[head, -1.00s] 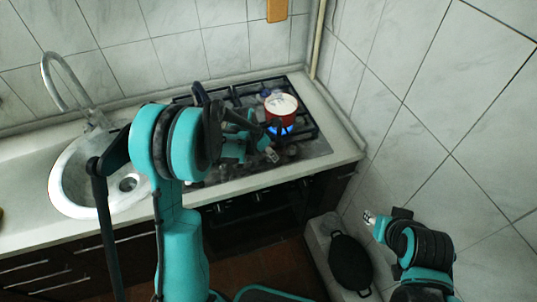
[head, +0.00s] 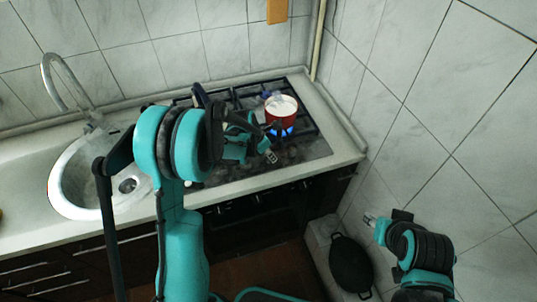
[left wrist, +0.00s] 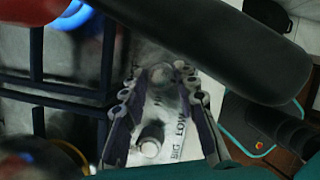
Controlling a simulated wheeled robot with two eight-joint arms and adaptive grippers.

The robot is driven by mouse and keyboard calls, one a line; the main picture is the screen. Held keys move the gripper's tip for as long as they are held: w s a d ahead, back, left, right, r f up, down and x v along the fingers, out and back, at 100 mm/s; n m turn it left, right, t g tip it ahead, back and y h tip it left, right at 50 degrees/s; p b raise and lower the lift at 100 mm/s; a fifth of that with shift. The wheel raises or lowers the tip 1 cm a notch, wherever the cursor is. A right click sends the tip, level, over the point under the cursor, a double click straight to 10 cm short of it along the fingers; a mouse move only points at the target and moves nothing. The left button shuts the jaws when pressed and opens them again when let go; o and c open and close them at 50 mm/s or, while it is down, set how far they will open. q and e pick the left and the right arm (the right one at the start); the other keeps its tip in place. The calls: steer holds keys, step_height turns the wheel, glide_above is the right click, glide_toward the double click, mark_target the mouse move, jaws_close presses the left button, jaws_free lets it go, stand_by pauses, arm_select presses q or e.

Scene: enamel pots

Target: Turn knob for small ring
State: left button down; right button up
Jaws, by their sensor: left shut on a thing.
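My left gripper (head: 268,156) is at the front of the black stove (head: 310,150). In the left wrist view its two fingers (left wrist: 163,100) close around a greyish knob (left wrist: 160,75) on the control panel, which is partly hidden and blurred. A silver knob (left wrist: 150,146) stands nearer, beside the printed words "BIG" and "LOW". A red pot (head: 271,117) with a pale top sits on the right burner, over a blue flame (head: 285,132). My right gripper (head: 370,218) hangs low at the right, away from the stove; its fingers are too small to judge.
Black grates (left wrist: 60,88) border the fingers on the left in the left wrist view. A sink (head: 60,190) with a tall tap (head: 62,85) is at the left. A black pan (head: 350,265) stands low by the tiled wall (head: 440,90).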

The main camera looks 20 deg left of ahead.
arm_select(q)
steer(key=m+g, duration=0.1)
steer(key=m, duration=0.1)
steer(key=m+h+b, duration=0.1)
steer(key=m, duration=0.2)
steer(key=shift+w+a+m+g, duration=0.1)
steer(key=shift+w+m+g, duration=0.1)
steer(key=shift+m+g, duration=0.15)
steer(key=m+g, duration=0.1)
steer(key=m, duration=0.3)
steer(key=shift+w+g+h+b, duration=0.1)
steer(key=shift+g+h+b, duration=0.25)
steer(key=shift+h+b, duration=0.05)
steer(key=m+g, duration=0.1)
steer(key=m, duration=0.4)
steer(key=shift+w+g, duration=0.1)
steer(key=shift+g, duration=0.3)
steer(key=shift+w+m+g+y, duration=0.1)
steer(key=shift+m+g+y, duration=0.3)
steer(key=shift+m, duration=0.9)
steer(key=shift+m+g+y, duration=0.3)
steer(key=shift+m+g, duration=0.2)
steer(key=shift+m, duration=0.75)
steer(key=c, duration=1.2)
jaws_free()
steer(key=shift+o, duration=0.2)
